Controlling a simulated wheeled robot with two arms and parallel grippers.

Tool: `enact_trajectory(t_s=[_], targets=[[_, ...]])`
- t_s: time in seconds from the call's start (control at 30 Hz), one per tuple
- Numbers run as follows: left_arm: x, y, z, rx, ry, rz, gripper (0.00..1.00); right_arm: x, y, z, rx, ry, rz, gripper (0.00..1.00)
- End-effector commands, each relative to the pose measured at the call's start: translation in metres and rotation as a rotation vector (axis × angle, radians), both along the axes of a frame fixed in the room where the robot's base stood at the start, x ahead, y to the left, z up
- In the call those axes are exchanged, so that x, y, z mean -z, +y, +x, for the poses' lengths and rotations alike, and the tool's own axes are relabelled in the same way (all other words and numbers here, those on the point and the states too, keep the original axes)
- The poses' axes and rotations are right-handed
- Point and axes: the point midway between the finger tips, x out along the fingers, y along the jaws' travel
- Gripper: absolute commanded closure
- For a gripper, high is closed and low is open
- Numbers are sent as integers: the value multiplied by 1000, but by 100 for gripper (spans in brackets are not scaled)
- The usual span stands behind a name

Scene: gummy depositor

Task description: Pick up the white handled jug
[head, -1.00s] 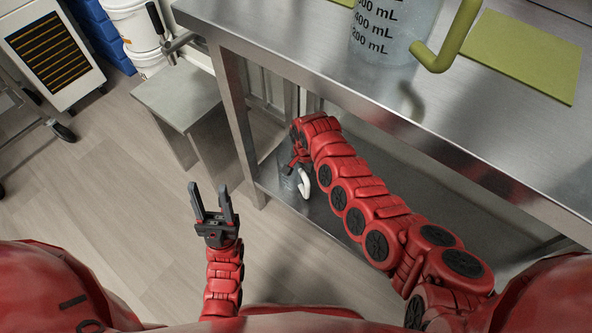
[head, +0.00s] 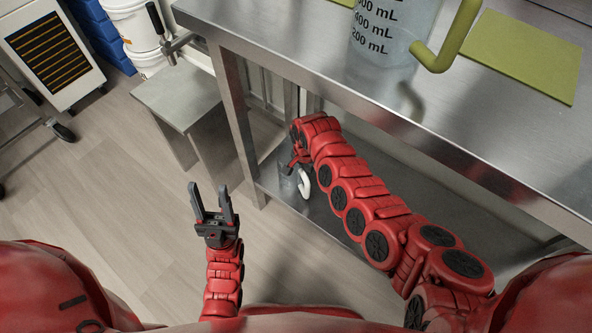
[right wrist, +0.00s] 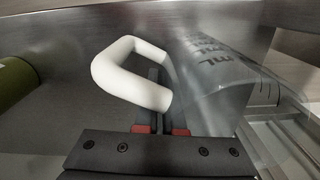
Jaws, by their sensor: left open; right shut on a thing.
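The white handle (head: 304,182) of the jug shows in the head view beside the end of my right arm, at the lower shelf under the steel table. In the right wrist view the white handle (right wrist: 130,75) loops over the fingers of my right gripper (right wrist: 156,110), which is shut on it. The clear jug body (right wrist: 222,85) with dark markings is to the right of the fingers and looks tilted. In the head view my arm hides most of the jug. My left gripper (head: 214,205) is open and empty above the floor.
A larger clear jug (head: 397,30) with a green handle (head: 449,40) stands on the steel table (head: 330,70) by a green mat (head: 523,55). A green object (right wrist: 16,82) is left in the wrist view. The table edge overhangs my right arm.

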Motion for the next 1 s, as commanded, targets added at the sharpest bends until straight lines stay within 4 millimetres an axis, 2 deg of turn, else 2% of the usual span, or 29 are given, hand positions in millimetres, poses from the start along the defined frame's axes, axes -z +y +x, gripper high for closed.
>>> enact_trajectory(t_s=[0.57, 0.73, 0.83, 1.0], targets=[[-2, 0, 0, 0, 0, 0, 50, -3, 0, 0, 0, -1, 1, 100], [-13, 0, 0, 0, 0, 0, 50, -19, 1, 0, 0, -1, 1, 100], [-25, 0, 0, 0, 0, 0, 50, -42, 2, 0, 2, -3, 4, 100], [-39, 0, 0, 0, 0, 0, 50, -42, 14, -32, 4, 4, 8, 100]])
